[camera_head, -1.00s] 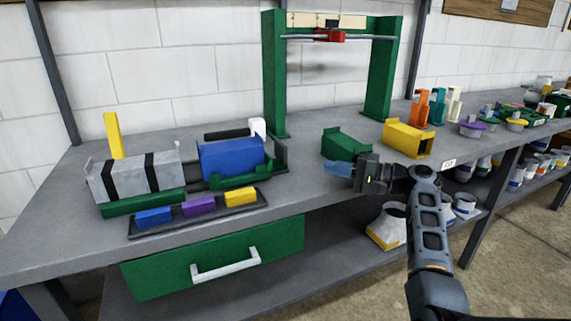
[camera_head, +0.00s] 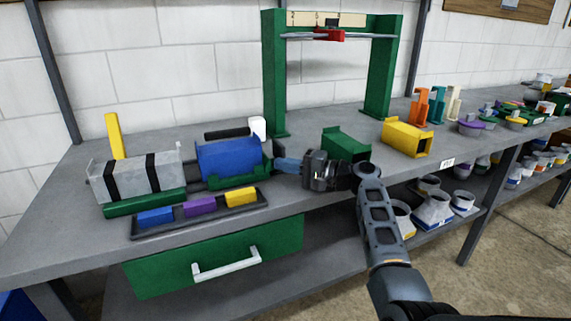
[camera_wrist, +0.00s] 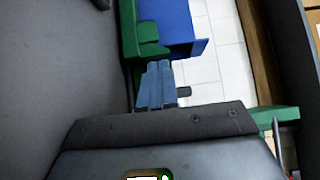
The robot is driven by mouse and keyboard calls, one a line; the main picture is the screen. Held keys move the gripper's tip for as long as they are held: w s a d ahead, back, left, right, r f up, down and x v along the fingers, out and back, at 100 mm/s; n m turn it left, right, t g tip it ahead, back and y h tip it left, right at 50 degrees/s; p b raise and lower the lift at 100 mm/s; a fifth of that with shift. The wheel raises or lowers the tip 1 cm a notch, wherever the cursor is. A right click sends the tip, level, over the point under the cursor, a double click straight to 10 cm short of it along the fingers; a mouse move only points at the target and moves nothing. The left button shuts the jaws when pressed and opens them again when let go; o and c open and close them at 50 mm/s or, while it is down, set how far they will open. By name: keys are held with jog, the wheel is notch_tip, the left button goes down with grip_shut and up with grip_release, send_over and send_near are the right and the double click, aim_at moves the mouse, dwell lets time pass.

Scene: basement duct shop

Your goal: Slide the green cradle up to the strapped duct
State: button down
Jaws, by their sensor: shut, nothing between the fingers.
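The green cradle (camera_head: 233,181) stands on the bench with a blue duct (camera_head: 228,160) lying in it. The strapped duct (camera_head: 132,175) is grey with two black straps and rests on another green base (camera_head: 145,203) to the left, a small gap away from the cradle. My gripper (camera_head: 280,164) is shut and empty at the cradle's right end, its blue fingers pointing left. In the wrist view the fingertips (camera_wrist: 159,66) are right by the cradle's green end (camera_wrist: 147,32), with the blue duct (camera_wrist: 178,18) beyond; I cannot tell whether they touch.
A dark tray (camera_head: 180,222) with blue, purple and yellow blocks lies in front. A yellow post (camera_head: 115,136) stands behind the strapped duct. A green duct (camera_head: 345,145) and a yellow duct (camera_head: 405,138) stand right of the cradle. A green frame (camera_head: 275,75) rises behind.

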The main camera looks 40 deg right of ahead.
aim_at(258, 167)
jog(key=shift+a, duration=0.15)
jog(key=a, duration=0.1)
jog(key=w+a, duration=0.1)
jog(key=a, duration=0.2)
jog(key=shift+w+a, duration=0.25)
jog(key=shift+a, duration=0.25)
